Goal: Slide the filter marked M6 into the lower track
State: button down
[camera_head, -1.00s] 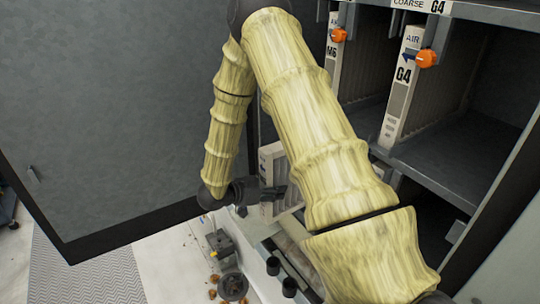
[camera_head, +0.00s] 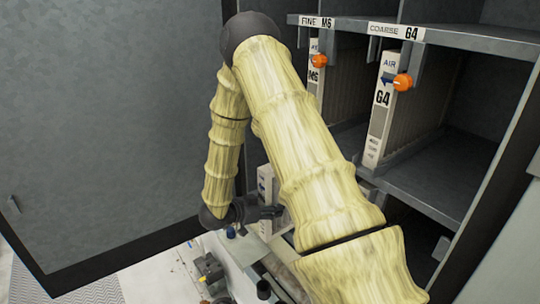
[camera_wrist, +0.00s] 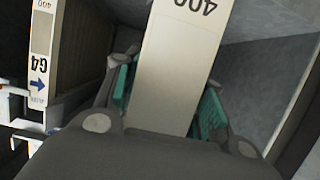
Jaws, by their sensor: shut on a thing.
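My gripper (camera_head: 262,212) is low in front of the cabinet, beneath my bent arm. It is shut on a pale upright filter (camera_head: 265,185), partly hidden by my arm in the head view. In the wrist view the held filter (camera_wrist: 175,70) stands between my teal finger pads, and an upside-down "400" shows on its end face. Its class mark cannot be read. Another filter marked M6 (camera_head: 316,76) stands in the upper bay under the FINE M6 label (camera_head: 313,22). The lower track is hidden behind my arm.
A filter marked G4 (camera_head: 382,112) stands in the bay to the right, with an orange knob (camera_head: 402,82). A G4 filter also shows in the wrist view (camera_wrist: 43,60). A grey shelf (camera_head: 430,185) runs below the bays. A large dark panel (camera_head: 110,120) fills the left.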

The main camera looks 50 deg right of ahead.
jog(key=s+d+p, duration=0.1)
jog(key=d, duration=0.5)
jog(key=shift+s+d, duration=0.35)
jog(key=shift+d, duration=0.05)
dwell(0.8)
jog(key=shift+d, duration=0.1)
jog(key=s+d, duration=0.1)
jog(key=d, duration=0.5)
jog(key=shift+s+d, duration=0.3)
dwell(0.7)
jog(key=shift+d+f, duration=0.1)
jog(key=shift+d, duration=0.05)
jog(key=shift+s+d, duration=0.3)
jog(key=shift+d, duration=0.8)
jog(key=shift+s+d, duration=0.25)
jog(key=shift+d, duration=0.8)
jog(key=c, duration=0.8)
grip_release()
jog(key=shift+a, duration=0.15)
